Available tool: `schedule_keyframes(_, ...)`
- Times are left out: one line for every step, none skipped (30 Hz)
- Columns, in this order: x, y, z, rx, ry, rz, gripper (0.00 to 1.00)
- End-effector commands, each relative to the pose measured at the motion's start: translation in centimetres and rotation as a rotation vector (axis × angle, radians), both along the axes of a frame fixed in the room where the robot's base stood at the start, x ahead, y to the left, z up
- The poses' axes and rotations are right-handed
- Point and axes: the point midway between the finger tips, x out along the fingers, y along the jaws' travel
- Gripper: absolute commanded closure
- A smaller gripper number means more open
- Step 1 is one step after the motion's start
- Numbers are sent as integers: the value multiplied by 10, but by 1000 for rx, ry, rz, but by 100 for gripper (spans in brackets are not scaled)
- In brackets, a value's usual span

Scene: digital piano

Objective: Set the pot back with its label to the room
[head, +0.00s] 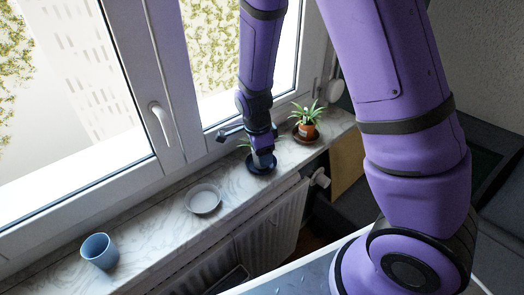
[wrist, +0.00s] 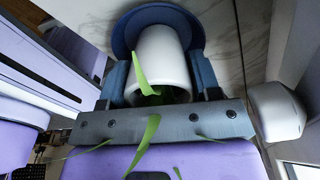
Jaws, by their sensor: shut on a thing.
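A white pot (wrist: 160,48) with long green leaves (wrist: 150,130) is between the fingers of my gripper (wrist: 160,76), which is shut on it from above. In the head view the pot (head: 264,161) shows only in part below my gripper (head: 262,149). A dark blue saucer (head: 262,170) lies on the marble sill right under the pot; its rim also shows in the wrist view (wrist: 130,30). The pot looks about upright over the saucer; I cannot tell whether it touches. No label shows on the pot's visible side.
An orange pot with a spiky plant (head: 306,129) stands on a brown saucer just right of my gripper. The window (head: 165,120) is close behind; a radiator (head: 275,228) is below.

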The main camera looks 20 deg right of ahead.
Motion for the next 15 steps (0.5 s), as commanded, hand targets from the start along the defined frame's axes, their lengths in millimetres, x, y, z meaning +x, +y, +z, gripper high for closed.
schedule_keyframes(0, 0, -1, 0, 0, 0, 74)
schedule_keyframes(0, 0, -1, 0, 0, 0, 74)
schedule_keyframes(0, 0, -2, 0, 0, 0, 74)
schedule_keyframes(0, 0, -3, 0, 1, 0, 74)
schedule_keyframes(0, 0, -3, 0, 1, 0, 74)
schedule_keyframes(0, 0, -4, 0, 1, 0, 74)
schedule_keyframes(0, 0, -4, 0, 1, 0, 41)
schedule_keyframes(0, 0, -4, 0, 1, 0, 34)
schedule_keyframes(0, 0, -4, 0, 1, 0, 24)
schedule_keyframes(0, 0, -4, 0, 0, 0, 18)
schedule_keyframes(0, 0, -4, 0, 0, 0, 13)
schedule_keyframes(0, 0, -4, 0, 0, 0, 13)
schedule_keyframes(0, 0, -4, 0, 1, 0, 13)
schedule_keyframes(0, 0, -4, 0, 1, 0, 13)
schedule_keyframes(0, 0, -4, 0, 1, 0, 13)
